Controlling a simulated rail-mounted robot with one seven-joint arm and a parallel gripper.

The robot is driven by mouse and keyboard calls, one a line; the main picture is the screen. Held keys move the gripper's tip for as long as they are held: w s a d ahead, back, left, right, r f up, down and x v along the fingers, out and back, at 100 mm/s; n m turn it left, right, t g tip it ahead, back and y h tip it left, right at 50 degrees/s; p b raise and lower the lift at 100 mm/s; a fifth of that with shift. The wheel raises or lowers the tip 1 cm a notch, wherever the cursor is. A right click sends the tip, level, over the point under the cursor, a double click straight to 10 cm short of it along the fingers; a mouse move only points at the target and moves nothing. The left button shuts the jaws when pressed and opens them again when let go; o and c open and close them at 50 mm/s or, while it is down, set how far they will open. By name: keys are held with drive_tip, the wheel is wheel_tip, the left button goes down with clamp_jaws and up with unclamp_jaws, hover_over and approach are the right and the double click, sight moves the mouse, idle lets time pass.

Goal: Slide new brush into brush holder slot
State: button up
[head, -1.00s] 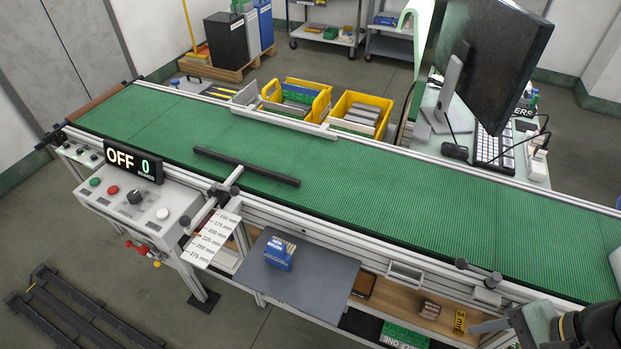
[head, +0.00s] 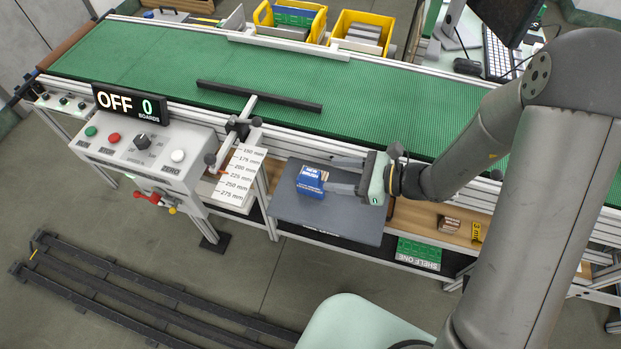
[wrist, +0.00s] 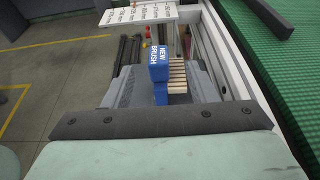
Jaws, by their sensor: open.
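The new brush (head: 311,181), a small block with a blue "NEW BRUSH" label and light brown bristles, stands on the grey shelf plate (head: 340,224) in front of the conveyor. My gripper (head: 334,174) is open, coming from the right, with its fingertips at the brush's right side. In the wrist view the brush (wrist: 159,64) shows between the two grey fingers (wrist: 165,85), with its bristles towards the right finger. I cannot tell if either finger touches it. I cannot make out the brush holder slot in these views.
The green conveyor belt (head: 190,62) runs behind the plate, with a black bar (head: 259,96) across it. The control box (head: 146,148) and the millimetre scale plate (head: 239,180) stand to the left. A green "SHELF ONE" bin (head: 418,252) sits below right.

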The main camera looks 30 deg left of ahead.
sight(302, 173)
drive_tip(key=p+x, duration=0.2)
drive_tip(key=x, duration=0.7)
drive_tip(key=shift+s+d+f, duration=0.1)
drive_tip(key=shift+s+d, duration=0.05)
drive_tip(key=c, duration=1.1)
